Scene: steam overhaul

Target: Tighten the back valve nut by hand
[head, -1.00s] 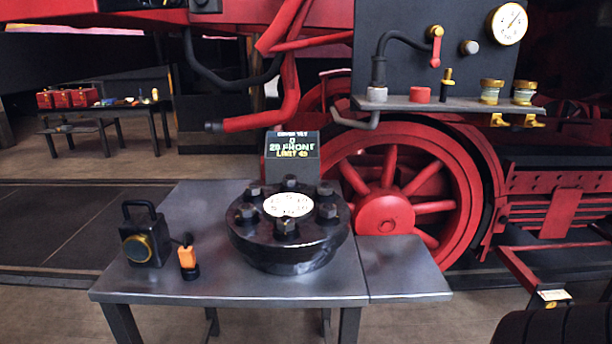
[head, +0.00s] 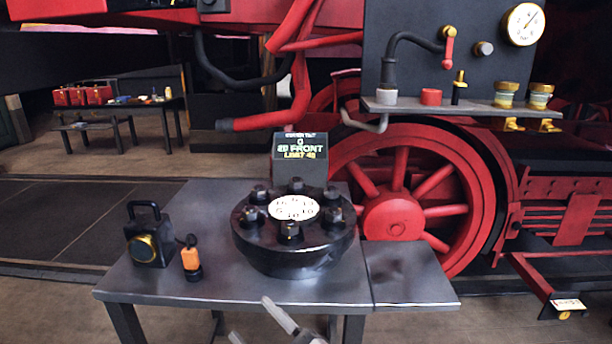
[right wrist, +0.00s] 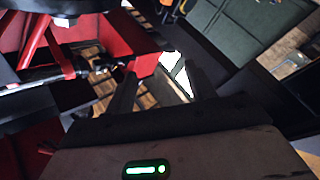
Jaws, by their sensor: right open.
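A round black valve cover (head: 292,262) sits on a grey metal table. Several dark nuts ring a white dial (head: 294,208) on its top. The back nut (head: 296,186) is at the far side of the ring, just in front of a small sign; the front nut (head: 290,230) is at the near side. My right gripper (head: 250,319) shows at the bottom edge, at the table's near edge, well short of the nuts. In the right wrist view its two fingers (right wrist: 163,82) are apart with nothing between them. My left gripper is not in view.
A dark sign (head: 300,150) with the word FRONT stands behind the cover. A black lantern (head: 147,238) and an orange-and-black tool (head: 191,260) stand left on the table (head: 215,292). A side shelf (head: 410,275) at right is bare. The red-wheeled locomotive (head: 395,215) is behind.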

